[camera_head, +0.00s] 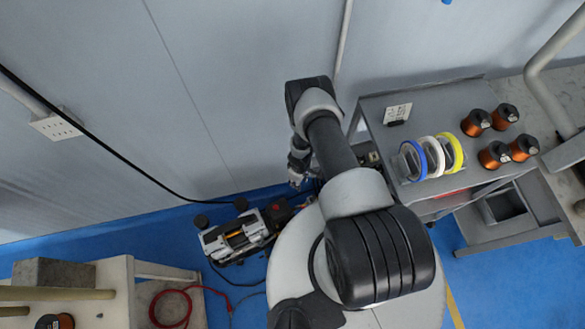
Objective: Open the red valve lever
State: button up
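My gripper (296,178) hangs at the end of my arm, left of the grey cart and close to the wall. It is small and partly hidden by my wrist, so I cannot tell whether it is open or shut. Below and left of it, a white and black machine (236,238) stands on the blue floor. A small dark red part (276,207) shows on a black block at the machine's right end, apart from my gripper. I cannot tell whether this is the red valve lever; no lever shape is clear.
A grey cart (376,112) at right carries blue, white and yellow tape rolls (452,150) and several copper coils (476,123). A table (118,285) with a red cable (172,308) stands at lower left. A black cable (95,143) runs along the wall.

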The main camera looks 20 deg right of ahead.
jog(key=w+a+r+m+b, duration=0.1)
jog(key=w+r+m+b, duration=0.2)
jog(key=r+b, duration=0.5)
jog(key=shift+w+a+r+m, duration=0.2)
jog(key=shift+r+m, duration=0.1)
jog(key=shift+m, duration=0.5)
jog(key=m+p, duration=1.3)
jog(key=m, duration=1.3)
send_near(301, 207)
jog(key=f+b, duration=0.2)
jog(key=b, duration=0.3)
jog(key=f+b, duration=0.3)
jog(key=b, duration=0.3)
jog(key=d+f+b, duration=0.1)
jog(key=f+b, duration=0.2)
jog(key=b, duration=0.2)
jog(key=shift+s+b, duration=0.15)
jog(key=shift+b, duration=0.25)
jog(key=shift+c, duration=0.2)
